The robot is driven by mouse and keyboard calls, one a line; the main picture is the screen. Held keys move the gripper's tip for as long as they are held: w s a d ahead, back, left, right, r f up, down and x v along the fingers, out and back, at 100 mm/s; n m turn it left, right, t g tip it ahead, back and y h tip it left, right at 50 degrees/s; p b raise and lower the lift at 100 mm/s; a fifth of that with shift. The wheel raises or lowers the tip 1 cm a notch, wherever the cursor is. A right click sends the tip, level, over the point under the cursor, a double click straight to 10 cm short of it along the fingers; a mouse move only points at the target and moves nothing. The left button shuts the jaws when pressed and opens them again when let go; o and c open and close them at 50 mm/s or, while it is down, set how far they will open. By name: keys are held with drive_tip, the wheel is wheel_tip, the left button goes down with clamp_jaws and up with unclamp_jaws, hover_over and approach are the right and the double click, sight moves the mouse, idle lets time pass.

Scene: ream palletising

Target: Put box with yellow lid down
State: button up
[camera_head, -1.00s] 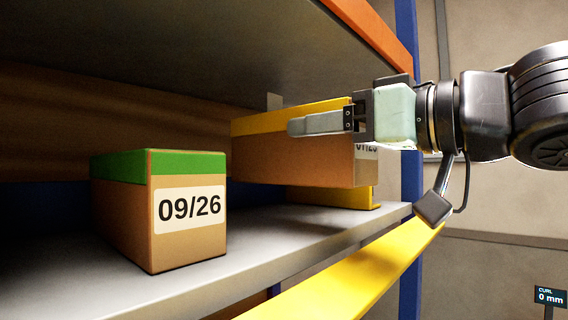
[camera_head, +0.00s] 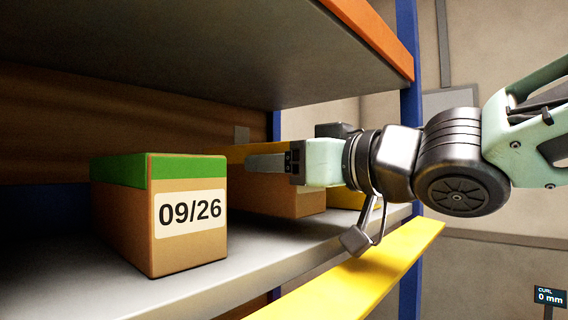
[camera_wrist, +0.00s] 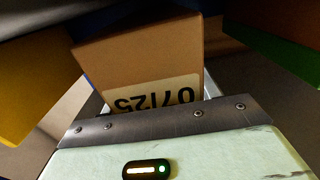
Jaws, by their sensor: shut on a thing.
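The box with the yellow lid (camera_head: 285,196) is a brown carton on the shelf level, behind and right of the green-lidded box. My gripper (camera_head: 262,163) is shut on it near its lid and hides part of the lid and front. In the wrist view its brown side (camera_wrist: 145,55) shows a label reading 07/25 upside down. The box looks level and its bottom is close to the shelf board. I cannot tell whether it touches the board.
A green-lidded box (camera_head: 188,220) labelled 09/26 stands at the left. The grey shelf board (camera_head: 240,265) has a yellow front beam (camera_head: 370,270). An upper shelf (camera_head: 250,50) hangs above. A yellow object (camera_head: 352,197) stands right of the held box. A blue post (camera_head: 409,120) bounds the right.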

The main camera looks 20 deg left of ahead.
drive_tip(key=shift+f+b, duration=0.4)
drive_tip(key=shift+f, duration=0.2)
drive_tip(key=o, duration=1.1)
drive_tip(key=shift+f, duration=0.15)
drive_tip(key=shift+o, duration=0.2)
drive_tip(key=shift+r+p, duration=0.3)
drive_tip(key=shift+r, duration=0.1)
drive_tip(key=shift+r+p, duration=0.4)
drive_tip(key=shift+r, duration=0.15)
drive_tip(key=b+v, duration=0.2)
drive_tip(key=v, duration=1)
drive_tip(key=shift+f, duration=0.25)
